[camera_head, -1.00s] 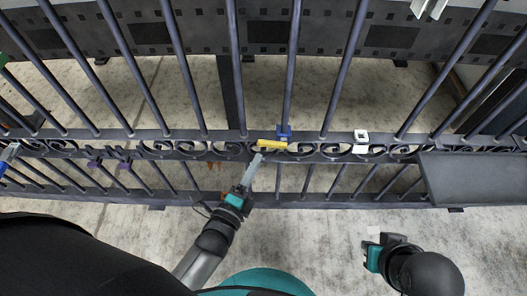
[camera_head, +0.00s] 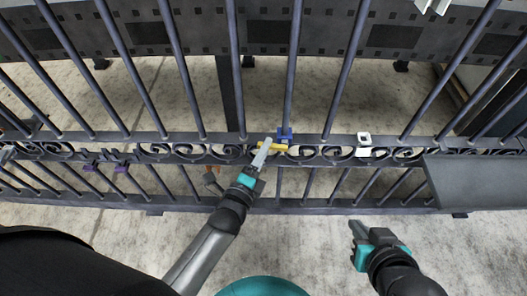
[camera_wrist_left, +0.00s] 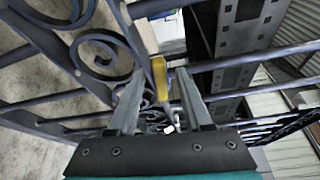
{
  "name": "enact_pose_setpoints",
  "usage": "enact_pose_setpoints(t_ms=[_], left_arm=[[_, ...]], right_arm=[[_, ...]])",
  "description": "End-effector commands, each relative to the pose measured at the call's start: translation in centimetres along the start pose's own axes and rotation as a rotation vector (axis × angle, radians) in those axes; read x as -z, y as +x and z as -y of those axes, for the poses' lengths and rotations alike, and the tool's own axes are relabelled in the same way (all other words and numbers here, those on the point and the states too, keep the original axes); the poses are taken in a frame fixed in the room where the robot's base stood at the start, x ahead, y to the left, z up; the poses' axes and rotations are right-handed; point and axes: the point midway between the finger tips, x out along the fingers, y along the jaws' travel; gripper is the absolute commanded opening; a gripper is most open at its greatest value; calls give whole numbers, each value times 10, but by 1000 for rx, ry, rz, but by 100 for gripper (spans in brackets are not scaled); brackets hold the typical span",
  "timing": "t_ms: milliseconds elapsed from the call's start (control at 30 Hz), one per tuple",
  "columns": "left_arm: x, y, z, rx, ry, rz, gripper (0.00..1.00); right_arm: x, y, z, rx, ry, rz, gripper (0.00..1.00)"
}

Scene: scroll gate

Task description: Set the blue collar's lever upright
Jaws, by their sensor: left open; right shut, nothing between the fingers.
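The blue collar (camera_head: 285,133) sits on a vertical bar of the gate at the scrollwork rail. Its yellow lever (camera_head: 277,147) lies sideways, pointing left along the rail in the head view. My left gripper (camera_head: 264,151) is at the lever's left part and covers some of it. In the left wrist view the yellow lever (camera_wrist_left: 160,78) shows between the two open fingers (camera_wrist_left: 157,100), nearer the right one; I cannot tell whether either touches it. My right gripper (camera_head: 354,228) is shut and empty, low over the floor, away from the gate.
A white square collar (camera_head: 364,140) is on the rail to the right. Purple pieces (camera_head: 121,168) and orange-brown pieces (camera_head: 212,169) are on the rail to the left. A dark panel (camera_head: 475,182) covers the gate's right part. Bars stand close around the collar; floor before the gate is clear.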

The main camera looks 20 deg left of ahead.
Motion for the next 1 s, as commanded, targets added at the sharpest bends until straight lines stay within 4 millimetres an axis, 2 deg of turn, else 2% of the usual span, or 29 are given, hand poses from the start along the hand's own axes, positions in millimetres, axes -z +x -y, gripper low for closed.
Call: enact_pose_setpoints(t_ms=[100, 533, 1000], left_arm=[[0, 0, 0, 0, 0, 0, 49], [0, 0, 0, 0, 0, 0, 0], [0, 0, 0, 0, 0, 0, 0]], right_arm=[[0, 0, 0, 0, 0, 1, 0], [0, 0, 0, -1, 0, 2, 0], [0, 0, 0, -1, 0, 2, 0]])
